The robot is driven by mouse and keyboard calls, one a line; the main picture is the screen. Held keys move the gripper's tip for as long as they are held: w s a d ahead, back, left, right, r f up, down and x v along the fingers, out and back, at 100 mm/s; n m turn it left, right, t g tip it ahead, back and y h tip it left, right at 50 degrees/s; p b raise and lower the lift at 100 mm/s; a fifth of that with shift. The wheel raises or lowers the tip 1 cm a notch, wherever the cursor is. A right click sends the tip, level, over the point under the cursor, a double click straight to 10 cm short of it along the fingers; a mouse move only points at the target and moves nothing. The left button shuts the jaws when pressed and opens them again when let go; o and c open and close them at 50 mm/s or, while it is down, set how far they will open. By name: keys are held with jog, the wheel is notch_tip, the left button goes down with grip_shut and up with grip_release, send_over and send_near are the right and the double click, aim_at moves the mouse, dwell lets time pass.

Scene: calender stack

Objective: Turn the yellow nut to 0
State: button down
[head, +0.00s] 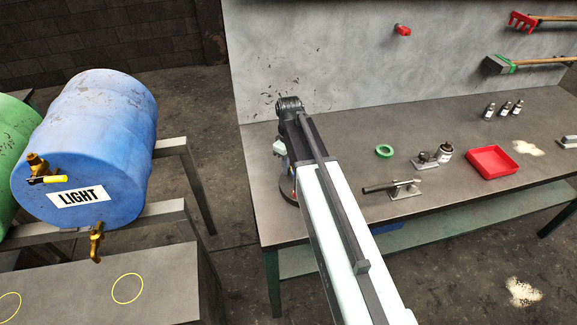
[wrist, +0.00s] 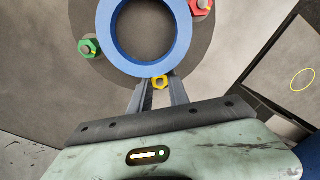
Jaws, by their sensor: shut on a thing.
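In the wrist view the yellow nut (wrist: 159,82) sits at the near edge of a blue ring (wrist: 115,25). My gripper (wrist: 159,86) is shut on it, one finger on each side. A green nut (wrist: 90,48) is to the left of the ring and a red nut (wrist: 201,6) is to its upper right. All are on a dark round plate (wrist: 80,15). No 0 mark can be made out, and the nut's pointing direction is too small to tell. In the head view the yellow nut is hidden by my arm, at the left end of the workbench.
The grey workbench (head: 345,215) also holds a green ring (head: 384,151), a clamp-like tool (head: 392,189), a red tray (head: 492,162) and small bottles (head: 503,108). A blue barrel (head: 88,140) labelled LIGHT lies on a stand at left. Floor shows between stand and bench.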

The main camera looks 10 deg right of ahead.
jog(key=m, duration=0.4)
jog(key=shift+m, duration=1.6)
jog(key=c, duration=1.2)
grip_release()
jog(key=shift+c, duration=0.2)
notch_tip(320, 180, up, 8)
jog(key=p, duration=0.8)
jog(key=shift+r, duration=0.1)
